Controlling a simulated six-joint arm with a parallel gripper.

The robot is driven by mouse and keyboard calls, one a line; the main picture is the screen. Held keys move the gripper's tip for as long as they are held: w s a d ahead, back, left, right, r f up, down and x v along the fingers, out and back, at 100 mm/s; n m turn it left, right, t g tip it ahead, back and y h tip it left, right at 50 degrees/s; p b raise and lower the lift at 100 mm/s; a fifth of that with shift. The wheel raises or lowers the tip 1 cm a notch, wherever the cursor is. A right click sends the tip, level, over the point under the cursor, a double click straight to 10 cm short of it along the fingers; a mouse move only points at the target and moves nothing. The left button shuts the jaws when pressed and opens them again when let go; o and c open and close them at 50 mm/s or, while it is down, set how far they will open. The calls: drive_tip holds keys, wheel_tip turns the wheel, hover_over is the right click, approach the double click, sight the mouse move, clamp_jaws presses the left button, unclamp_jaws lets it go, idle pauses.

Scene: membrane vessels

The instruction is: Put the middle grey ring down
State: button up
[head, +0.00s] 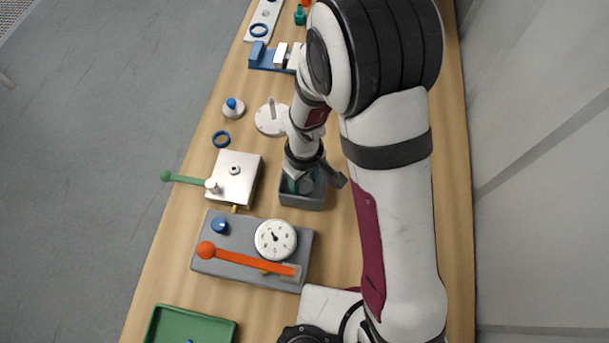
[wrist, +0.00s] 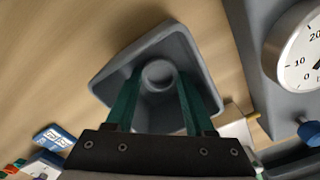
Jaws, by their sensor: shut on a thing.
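My gripper (wrist: 159,82) points down into a grey square bin (wrist: 103,88) in the wrist view, its green fingers inside the bin's outline. A small round grey piece, which looks like the grey ring (wrist: 158,70), sits between the fingertips, and the gripper is shut on it. Whether the ring touches the bin floor cannot be told. In the head view my gripper (head: 297,184) is over the same bin (head: 302,202), partly hidden by the wrist.
Near the bin are a silver box (head: 238,172) with a green-knobbed lever and a grey gauge base (head: 213,262) with an orange lever.

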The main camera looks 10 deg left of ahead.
drive_tip(key=shift+f, duration=0.1)
drive_tip(key=o, duration=1)
wheel_tip(320, 180, up, 12)
drive_tip(key=s+d+r+m, duration=0.3)
drive_tip(key=s+d+m, duration=0.1)
drive_tip(key=s+m, duration=0.1)
drive_tip(key=s+d+r+m+y, duration=0.1)
drive_tip(key=s+d+r+m, duration=0.2)
drive_tip(key=s+d+m, duration=0.1)
drive_tip(key=s+d+r+m, duration=0.3)
drive_tip(key=s+d+m, duration=0.1)
drive_tip(key=s+m, duration=0.2)
drive_tip(key=shift+s+d+m+y, duration=0.1)
drive_tip(key=shift+d+m+y, duration=0.2)
drive_tip(key=shift+m+y, duration=0.15)
